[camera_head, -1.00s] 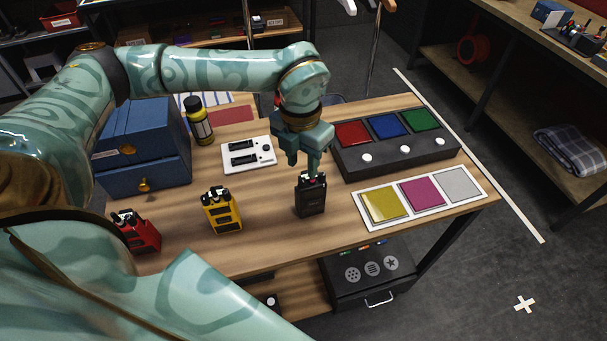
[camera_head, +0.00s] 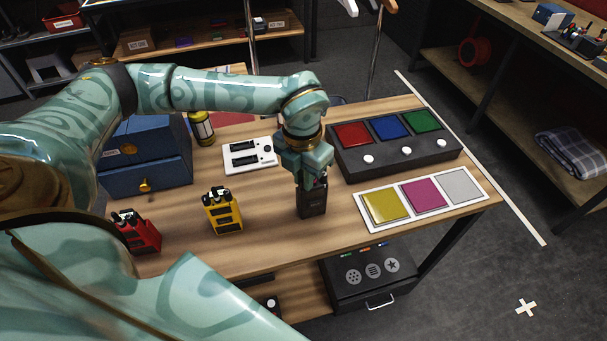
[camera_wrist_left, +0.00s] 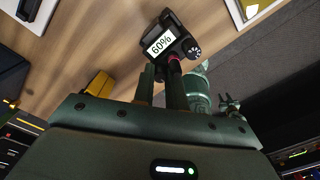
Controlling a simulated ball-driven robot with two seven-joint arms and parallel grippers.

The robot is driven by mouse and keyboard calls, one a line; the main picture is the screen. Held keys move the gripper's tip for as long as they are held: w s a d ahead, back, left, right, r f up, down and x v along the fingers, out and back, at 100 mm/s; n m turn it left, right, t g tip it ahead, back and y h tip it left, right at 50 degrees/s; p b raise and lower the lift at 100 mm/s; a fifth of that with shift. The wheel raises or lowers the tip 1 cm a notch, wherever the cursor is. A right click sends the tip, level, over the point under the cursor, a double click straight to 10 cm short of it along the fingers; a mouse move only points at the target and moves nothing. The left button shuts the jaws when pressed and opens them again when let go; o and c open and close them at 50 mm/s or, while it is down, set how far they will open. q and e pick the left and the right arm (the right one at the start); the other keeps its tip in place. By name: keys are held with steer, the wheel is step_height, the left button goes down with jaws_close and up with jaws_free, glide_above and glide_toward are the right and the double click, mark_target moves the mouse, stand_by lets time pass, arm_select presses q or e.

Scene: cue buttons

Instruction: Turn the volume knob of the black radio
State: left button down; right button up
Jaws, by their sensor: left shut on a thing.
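The black radio (camera_head: 312,205) stands upright on the wooden table, left of the colour-card mat. In the left wrist view the radio (camera_wrist_left: 170,32) shows a lit display reading 60%. A black knob with white marks (camera_wrist_left: 194,50) is at one corner of its top, and a red-ringed part sits beside it at my fingertips. My left gripper (camera_head: 312,180) is down on the radio's top from above; it also shows in the left wrist view (camera_wrist_left: 168,70). Its fingers are shut on a part of the radio's top; the exact contact is partly hidden.
A yellow radio (camera_head: 223,212) and a red radio (camera_head: 135,232) stand to the left. A black button console (camera_head: 400,155) and the card mat (camera_head: 485,190) are to the right. A white switch panel (camera_head: 250,156) and a blue drawer box (camera_head: 145,160) stand behind.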

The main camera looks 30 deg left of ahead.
arm_select(q)
steer(key=shift+r+m+p, duration=0.1)
steer(key=shift+m+p, duration=0.45)
steer(key=shift+m, duration=0.25)
steer(key=m+p, duration=0.2)
steer(key=m, duration=0.1)
steer(key=shift+m+p, duration=1.3)
steer(key=shift+m, duration=1.3)
steer(key=c, duration=1.4)
jaws_free()
